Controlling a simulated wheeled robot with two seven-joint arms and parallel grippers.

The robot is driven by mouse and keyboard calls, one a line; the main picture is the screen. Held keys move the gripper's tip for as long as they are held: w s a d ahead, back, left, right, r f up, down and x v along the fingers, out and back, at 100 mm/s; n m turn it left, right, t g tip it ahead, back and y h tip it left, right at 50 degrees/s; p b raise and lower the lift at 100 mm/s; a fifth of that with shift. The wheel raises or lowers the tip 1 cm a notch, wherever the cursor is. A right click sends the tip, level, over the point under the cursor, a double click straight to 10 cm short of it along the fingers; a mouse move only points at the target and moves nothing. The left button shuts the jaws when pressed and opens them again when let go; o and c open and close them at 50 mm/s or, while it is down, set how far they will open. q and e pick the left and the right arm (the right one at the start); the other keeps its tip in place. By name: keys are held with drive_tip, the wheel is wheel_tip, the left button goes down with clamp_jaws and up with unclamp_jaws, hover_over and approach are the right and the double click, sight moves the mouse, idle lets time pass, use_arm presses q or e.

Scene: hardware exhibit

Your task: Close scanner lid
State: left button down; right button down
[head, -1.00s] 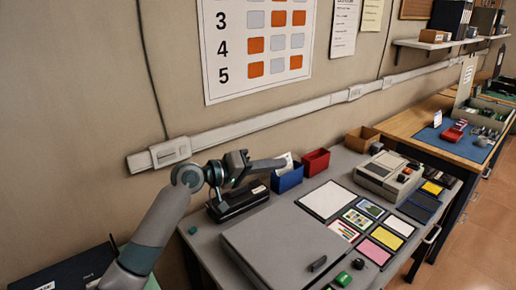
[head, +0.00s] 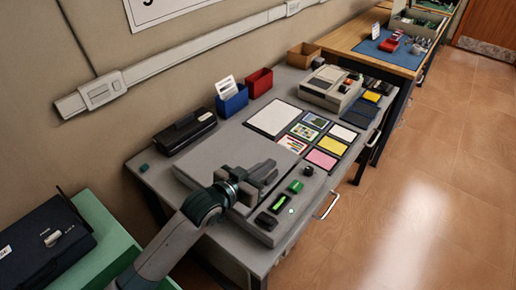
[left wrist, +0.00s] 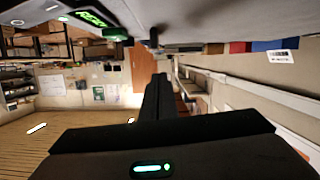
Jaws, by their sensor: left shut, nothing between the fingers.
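The scanner is a flat grey box on the grey table in the head view, with a front strip (head: 264,226) that carries a lit green display and buttons. Its broad grey lid (head: 225,151) lies flat or nearly flat over the body; my arm hides part of its edge, and I cannot tell whether a small gap remains. My left gripper (head: 269,172) is shut and empty, at the front part of the lid; contact is unclear. In the left wrist view the scanner's green display (left wrist: 92,18) shows at the upper left, close to my gripper (left wrist: 158,82). My right gripper is not in view.
A black device (head: 185,131) stands behind the scanner, with a blue bin (head: 233,101) and a red bin (head: 259,82) near the wall. A white sheet (head: 273,117) and several coloured cards lie to the right. A green box (head: 105,235) stands at the lower left.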

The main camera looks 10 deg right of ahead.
sight(268, 179)
use_arm(q)
drive_tip(key=f, duration=0.2)
drive_tip(key=f+m, duration=0.1)
drive_tip(key=shift+s+d+f+b, duration=0.25)
drive_tip(key=shift+s+f+b, duration=0.05)
drive_tip(key=shift+b, duration=0.05)
drive_tip(key=shift+s+f, duration=0.1)
drive_tip(key=shift+f, duration=0.05)
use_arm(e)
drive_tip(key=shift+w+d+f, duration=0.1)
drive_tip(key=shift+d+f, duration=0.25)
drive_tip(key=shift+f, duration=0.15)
